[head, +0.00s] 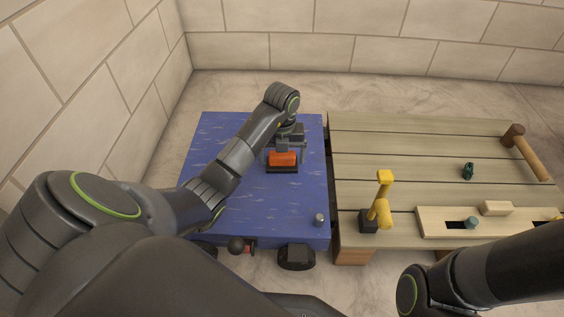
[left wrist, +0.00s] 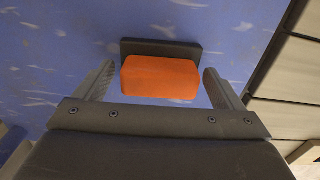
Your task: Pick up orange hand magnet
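The orange hand magnet (head: 282,159) is an orange block with a dark base plate, lying on the blue table. In the left wrist view the orange block (left wrist: 160,77) sits centred ahead of my left gripper, with its dark plate (left wrist: 160,48) behind it. My left gripper (head: 284,152) is over the magnet. In the left wrist view its two fingers (left wrist: 158,85) are spread wide, one on each side of the block, with a gap on both sides. It is open and empty. My right arm (head: 440,285) shows at the lower right, but its gripper is out of view.
The blue table (head: 220,135) is mostly clear, with a small grey cylinder (head: 319,219) near its front right corner. The slatted wooden table (head: 400,150) to the right holds a yellow-handled tool (head: 382,205), a wooden board (head: 435,222) and a hammer (head: 526,152).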

